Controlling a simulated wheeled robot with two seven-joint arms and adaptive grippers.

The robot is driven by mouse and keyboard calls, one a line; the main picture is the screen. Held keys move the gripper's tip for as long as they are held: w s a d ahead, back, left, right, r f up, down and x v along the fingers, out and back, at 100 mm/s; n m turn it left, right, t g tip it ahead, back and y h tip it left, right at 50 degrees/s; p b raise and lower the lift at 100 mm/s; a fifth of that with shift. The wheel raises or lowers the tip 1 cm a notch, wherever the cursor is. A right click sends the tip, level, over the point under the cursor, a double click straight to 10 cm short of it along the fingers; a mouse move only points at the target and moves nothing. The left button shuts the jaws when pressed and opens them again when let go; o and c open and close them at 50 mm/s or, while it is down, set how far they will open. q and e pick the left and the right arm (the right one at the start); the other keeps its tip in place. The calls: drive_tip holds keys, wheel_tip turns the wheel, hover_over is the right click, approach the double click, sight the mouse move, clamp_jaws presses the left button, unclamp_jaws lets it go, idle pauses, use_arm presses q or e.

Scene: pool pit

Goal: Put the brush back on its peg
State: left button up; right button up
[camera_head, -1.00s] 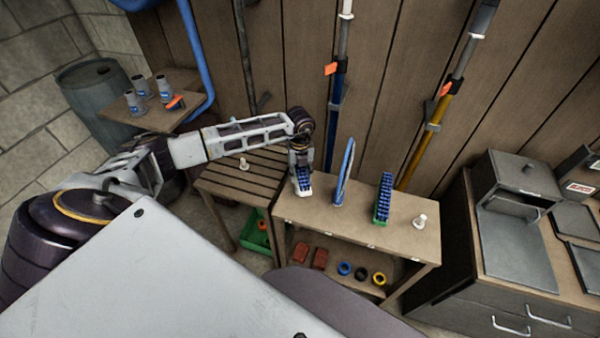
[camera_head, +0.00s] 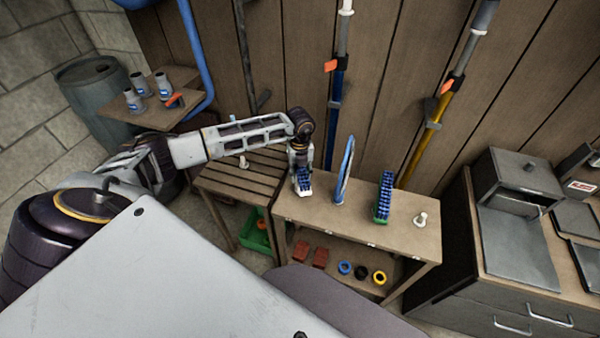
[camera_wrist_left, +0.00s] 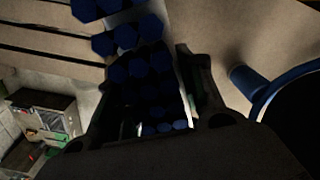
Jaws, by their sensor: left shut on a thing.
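A white-backed brush with blue bristles (camera_head: 303,188) stands upright at the left end of the wooden table (camera_head: 330,212). My left gripper (camera_head: 300,166) is shut on it from above. In the left wrist view, its blue bristle tufts (camera_wrist_left: 128,40) show between the fingers of the left gripper (camera_wrist_left: 150,105). I cannot tell whether the brush touches the table or what is under it. A bare pale peg (camera_head: 420,220) stands at the table's right end. Another bare peg (camera_head: 244,162) stands on the slatted bench (camera_head: 225,180). My right gripper is not in view.
A blue-rimmed upright item (camera_head: 345,172) stands close right of the held brush; its rim shows in the wrist view (camera_wrist_left: 262,95). A green-backed brush with blue bristles (camera_head: 384,198) stands farther right. Poles (camera_head: 337,110) lean on the wall behind. A grey cabinet (camera_head: 500,270) is at right.

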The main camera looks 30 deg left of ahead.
use_arm(q)
drive_tip(key=shift+f+b, duration=0.6)
drive_tip(key=shift+f, duration=0.35)
idle(0.5)
idle(0.4)
drive_tip(key=o, duration=1.3)
drive_tip(key=shift+o, duration=0.3)
drive_tip(key=o, duration=0.4)
